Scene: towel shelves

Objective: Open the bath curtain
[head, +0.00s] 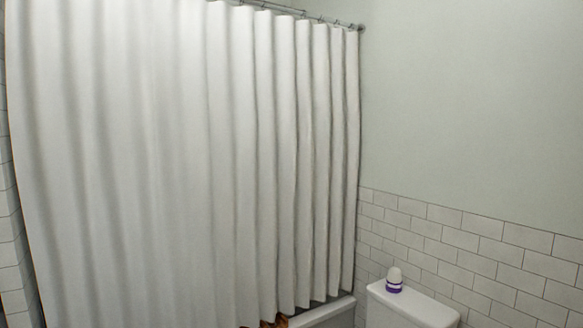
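The white bath curtain (180,160) hangs in long vertical folds from rings on a metal rod (300,12) in the head view. It is spread across almost the whole opening, from the tiled wall at the left to close by the wall at the right. The folds are wider at the left and tighter at the right. The curtain hides most of the bathtub (328,314), and only its right end shows below the hem. My gripper is not in view.
A white toilet tank (412,308) stands at the lower right against the tiled wall (470,255). A white and purple container (394,283) sits on its lid. A small orange-brown thing (276,321) shows under the hem, too little to identify.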

